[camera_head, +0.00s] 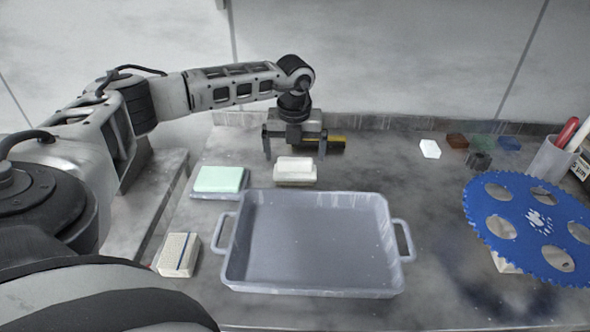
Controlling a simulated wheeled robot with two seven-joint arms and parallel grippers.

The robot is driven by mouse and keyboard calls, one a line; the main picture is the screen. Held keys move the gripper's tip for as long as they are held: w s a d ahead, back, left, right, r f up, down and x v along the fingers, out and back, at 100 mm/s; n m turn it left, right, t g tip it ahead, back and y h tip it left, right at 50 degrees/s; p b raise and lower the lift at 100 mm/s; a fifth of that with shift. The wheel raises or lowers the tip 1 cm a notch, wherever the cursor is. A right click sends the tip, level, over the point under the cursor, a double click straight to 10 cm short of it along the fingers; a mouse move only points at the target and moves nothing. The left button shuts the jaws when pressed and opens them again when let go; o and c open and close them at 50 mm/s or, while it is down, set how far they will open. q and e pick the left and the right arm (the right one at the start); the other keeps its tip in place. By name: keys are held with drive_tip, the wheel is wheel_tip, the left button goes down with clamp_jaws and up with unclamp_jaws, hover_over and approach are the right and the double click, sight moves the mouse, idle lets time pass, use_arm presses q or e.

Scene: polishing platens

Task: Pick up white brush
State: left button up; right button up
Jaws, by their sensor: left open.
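A white block with a paler top, which looks like the white brush (295,171), lies on the grey table just behind the tray. My left gripper (294,155) reaches in from the left and points down, its two fingers spread wide. It is open and empty, just behind and above the white brush in the picture. The gap in height between the fingers and the brush cannot be told. My right gripper is out of view.
A grey tray (229,250) with two handles fills the front middle. A black-and-yellow object (335,143) lies behind the gripper. A mint block (220,179) and a beige block (178,254) are at left. A blue perforated disc (513,246) and a cup (550,160) are at right.

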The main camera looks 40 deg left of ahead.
sight(295, 159)
use_arm(q)
drive_tip(key=shift+w+a+f, duration=0.1)
drive_tip(key=shift+w+f, duration=0.05)
drive_tip(key=shift+f, duration=1.4)
drive_tip(key=c, duration=1.1)
drive_tip(key=shift+o, duration=0.2)
drive_tip(key=shift+r, duration=0.1)
drive_tip(key=shift+r, duration=0.6)
drive_tip(key=s+d+r+b, duration=0.1)
drive_tip(key=s+d+r, duration=0.8)
drive_tip(key=d+r, duration=0.1)
drive_tip(key=shift+d+r, duration=0.35)
drive_tip(key=shift+r, duration=0.5)
